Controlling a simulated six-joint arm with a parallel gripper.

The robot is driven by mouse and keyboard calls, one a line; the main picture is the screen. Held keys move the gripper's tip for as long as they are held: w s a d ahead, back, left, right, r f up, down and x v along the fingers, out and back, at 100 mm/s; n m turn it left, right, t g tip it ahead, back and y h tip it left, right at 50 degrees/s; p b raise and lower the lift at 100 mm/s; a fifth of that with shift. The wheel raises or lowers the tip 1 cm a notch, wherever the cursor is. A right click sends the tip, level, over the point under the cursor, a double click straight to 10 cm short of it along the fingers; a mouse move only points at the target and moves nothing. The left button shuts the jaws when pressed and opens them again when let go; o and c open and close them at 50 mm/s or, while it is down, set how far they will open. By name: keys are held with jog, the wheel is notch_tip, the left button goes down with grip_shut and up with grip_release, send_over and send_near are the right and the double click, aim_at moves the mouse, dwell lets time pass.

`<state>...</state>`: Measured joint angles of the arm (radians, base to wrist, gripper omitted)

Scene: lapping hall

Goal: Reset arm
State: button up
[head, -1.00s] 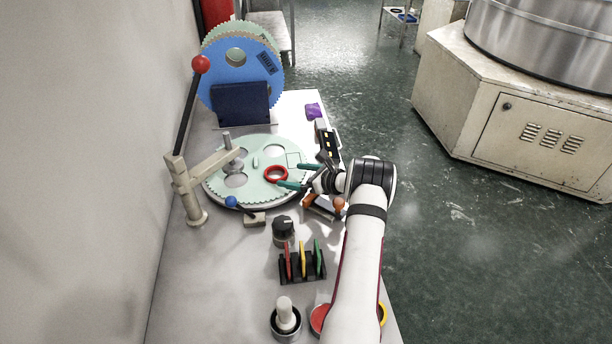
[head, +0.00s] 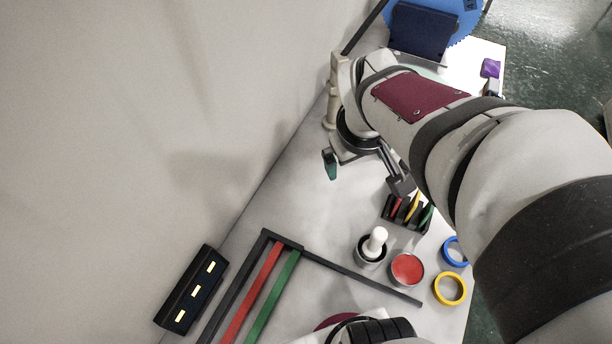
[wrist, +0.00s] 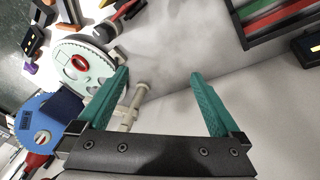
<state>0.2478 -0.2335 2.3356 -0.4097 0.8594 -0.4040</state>
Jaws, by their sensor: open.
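My gripper (head: 364,176) is above the bench in the head view, its jaws pointing down toward the near side. In the wrist view its two teal fingers (wrist: 160,74) stand wide apart with nothing between them. A red ring (wrist: 80,62) lies on the pale mint toothed disc (wrist: 97,68), off to the left of the fingers in the wrist view. My arm hides most of that disc in the head view. A beige post (wrist: 132,106) stands behind the fingers in the wrist view.
The wall (head: 200,110) runs close along the bench's left side. Below my gripper are a slotted rack (head: 404,214), a white-handled plunger (head: 375,242), a red-topped tin (head: 407,268), and blue (head: 456,251) and yellow (head: 450,289) rings. A blue disc (head: 462,25) stands at the back.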

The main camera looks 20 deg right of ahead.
jog(key=s+a+f+m+g+y, duration=0.1)
jog(key=s+a+m+g+y, duration=0.2)
jog(key=s+a, duration=1)
jog(key=s+m+y, duration=0.1)
jog(key=m, duration=0.2)
jog(key=shift+a+f, duration=0.1)
